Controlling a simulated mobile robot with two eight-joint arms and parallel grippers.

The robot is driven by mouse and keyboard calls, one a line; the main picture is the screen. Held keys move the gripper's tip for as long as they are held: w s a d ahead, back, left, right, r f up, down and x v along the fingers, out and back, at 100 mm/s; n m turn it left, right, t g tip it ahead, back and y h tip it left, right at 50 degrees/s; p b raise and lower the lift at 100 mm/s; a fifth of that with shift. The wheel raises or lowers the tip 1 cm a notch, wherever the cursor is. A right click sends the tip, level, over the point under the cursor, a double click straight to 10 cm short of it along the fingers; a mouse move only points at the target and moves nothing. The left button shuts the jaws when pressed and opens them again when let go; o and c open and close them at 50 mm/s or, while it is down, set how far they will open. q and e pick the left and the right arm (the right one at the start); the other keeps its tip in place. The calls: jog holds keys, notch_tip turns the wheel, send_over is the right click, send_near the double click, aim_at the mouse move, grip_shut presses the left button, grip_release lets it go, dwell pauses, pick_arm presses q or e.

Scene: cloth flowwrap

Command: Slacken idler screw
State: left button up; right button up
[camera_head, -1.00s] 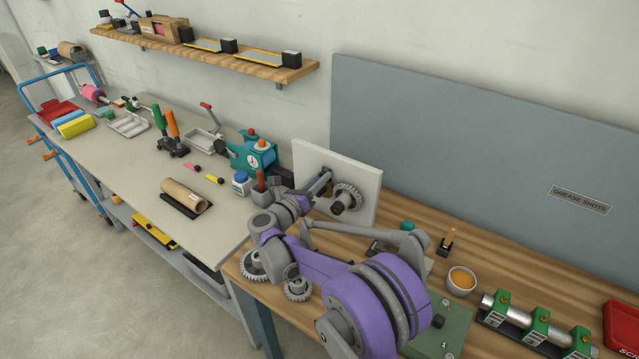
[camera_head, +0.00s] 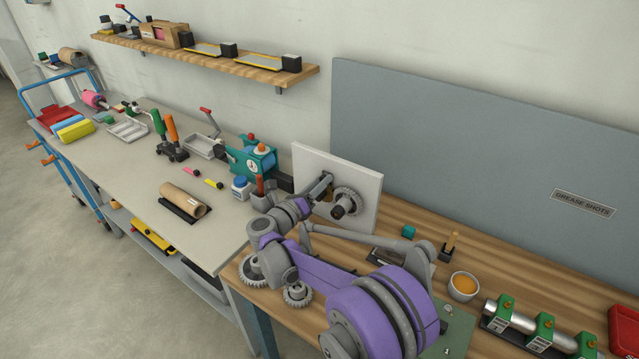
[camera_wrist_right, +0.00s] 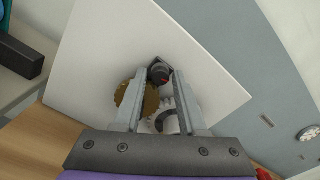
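A white upright panel (camera_head: 368,178) stands at the left end of the wooden bench and carries a grey toothed gear (camera_head: 347,198). In the right wrist view the panel (camera_wrist_right: 215,65) also shows a brass gear (camera_wrist_right: 127,98) beside the grey gear (camera_wrist_right: 167,116). A dark round screw head or knob with a red mark (camera_wrist_right: 158,74) sits above them, in line with the gap between my fingertips. My right gripper (camera_head: 324,184) is open in front of the panel, its fingers (camera_wrist_right: 160,78) on either side of that head. Contact cannot be told. My left gripper is out of view.
Two loose gears (camera_head: 298,293) lie at the bench's left edge under my arm. A bowl of orange grease (camera_head: 463,286), a teal block (camera_head: 408,231) and a row of green clamps on a rod (camera_head: 541,330) are to the right. A teal machine (camera_head: 250,160) stands behind left.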

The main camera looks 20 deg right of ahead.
jog(key=shift+o, duration=0.8)
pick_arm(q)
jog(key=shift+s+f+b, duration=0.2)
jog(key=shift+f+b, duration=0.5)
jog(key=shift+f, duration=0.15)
pick_arm(e)
jog(key=v, duration=1.1)
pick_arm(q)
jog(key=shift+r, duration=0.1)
pick_arm(e)
jog(key=shift+d, duration=0.15)
